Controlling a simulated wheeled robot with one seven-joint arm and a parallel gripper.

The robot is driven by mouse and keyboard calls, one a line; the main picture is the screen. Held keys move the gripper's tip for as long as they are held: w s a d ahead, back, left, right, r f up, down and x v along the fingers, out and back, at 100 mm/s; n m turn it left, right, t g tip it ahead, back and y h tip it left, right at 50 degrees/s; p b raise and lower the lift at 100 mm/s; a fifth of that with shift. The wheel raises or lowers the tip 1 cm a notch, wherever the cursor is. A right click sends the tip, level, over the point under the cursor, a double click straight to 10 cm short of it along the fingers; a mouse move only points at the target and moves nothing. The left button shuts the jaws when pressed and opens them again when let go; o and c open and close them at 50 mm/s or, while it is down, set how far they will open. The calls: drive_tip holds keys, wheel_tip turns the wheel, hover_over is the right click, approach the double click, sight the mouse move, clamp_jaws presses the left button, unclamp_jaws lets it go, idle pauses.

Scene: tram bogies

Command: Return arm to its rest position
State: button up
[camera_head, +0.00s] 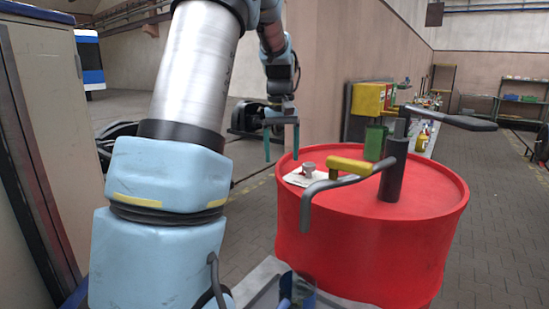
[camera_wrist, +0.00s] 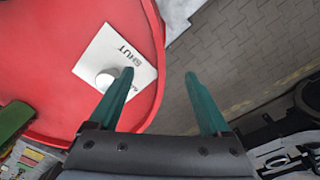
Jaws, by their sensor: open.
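My gripper (camera_head: 282,143) hangs from my arm, to the left of the red drum (camera_head: 370,235) and near its rim. Its green fingers are apart with nothing between them. In the wrist view my gripper (camera_wrist: 160,80) is open; one finger overlaps the drum's edge and the other is over the paved floor. My arm's large blue and silver links fill the left middle of the head view.
A tall cabinet (camera_head: 40,120) stands close at left. Open paved floor (camera_head: 490,210) lies right.

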drive_tip(key=s+a+f, duration=0.3)
drive_tip(key=s, duration=0.4)
drive_tip(key=s+a+f+m, duration=0.1)
drive_tip(key=s+a+f, duration=0.2)
drive_tip(key=s, duration=0.4)
drive_tip(key=s+a+f+m+t, duration=0.1)
drive_tip(key=s+a+f, duration=0.3)
drive_tip(key=s, duration=0.3)
drive_tip(key=shift+f, duration=0.45)
drive_tip(key=shift+w, duration=0.1)
drive_tip(key=shift+c, duration=0.4)
